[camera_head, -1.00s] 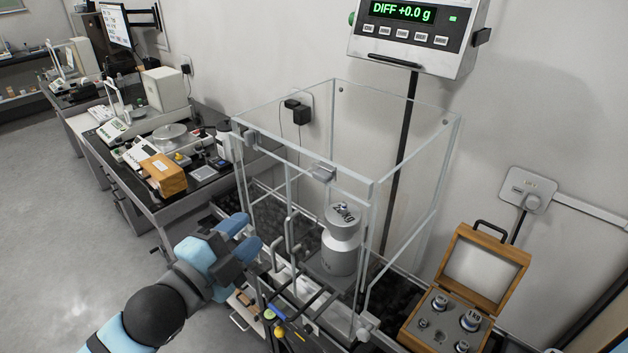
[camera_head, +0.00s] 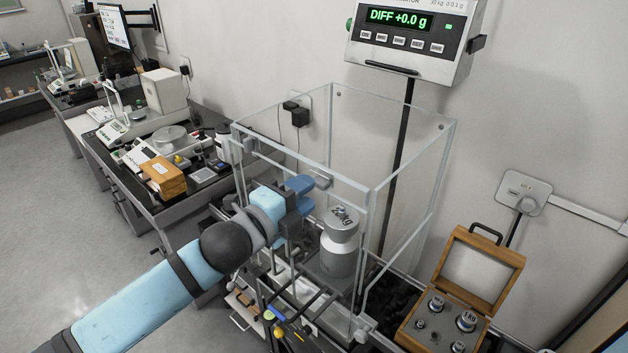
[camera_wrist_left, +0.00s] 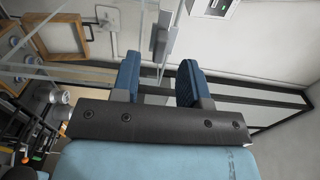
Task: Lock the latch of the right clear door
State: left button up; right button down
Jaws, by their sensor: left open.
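The clear weighing enclosure (camera_head: 413,153) stands in the middle of the head view, with the right clear door's frame (camera_head: 352,185) at its front. A grey latch block (camera_head: 322,178) sits on the upper front edge; its locked state cannot be told. My left gripper (camera_head: 304,202) is open and empty at the front of the enclosure, just left of and below the latch block. In the left wrist view a grey block (camera_wrist_left: 166,36), apparently the latch, lies beyond and between the open blue fingers of my left gripper (camera_wrist_left: 160,72). My right gripper is not in view.
A large silver weight (camera_head: 340,248) stands inside the enclosure. A display (camera_head: 412,40) reading DIFF +0.0 g is above. An open wooden weight box (camera_head: 483,262) stands at the right. A side table with an orange-brown box (camera_head: 163,176) is at the left.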

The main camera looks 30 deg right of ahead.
aim_at(320, 183)
pick_arm(q)
jog(key=x, duration=0.3)
jog(key=shift+d, duration=0.1)
grip_shut()
